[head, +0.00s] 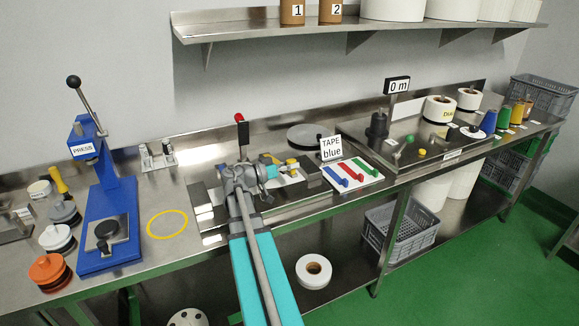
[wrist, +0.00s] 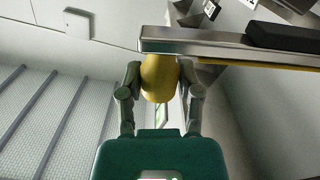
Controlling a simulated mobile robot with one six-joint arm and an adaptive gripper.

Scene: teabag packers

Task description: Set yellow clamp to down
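The yellow clamp's handle (wrist: 158,78) is in the wrist view, between the two fingers of my gripper (wrist: 160,82). The fingers lie close against its two sides, and my gripper appears shut on it. A metal bar (wrist: 200,42) passes beside the handle at the upper right. In the head view my gripper (head: 242,177) is over the steel fixture on the bench, and it hides most of the clamp. The clamp's exact angle cannot be told.
A red-tipped upright lever (head: 240,120) stands just behind my gripper. A yellow-capped part (head: 291,162), the TAPE blue sign (head: 331,148) and a white tray (head: 365,184) with coloured pieces are to the right. The blue press (head: 108,205) stands left. The yellow ring marking (head: 167,223) is empty.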

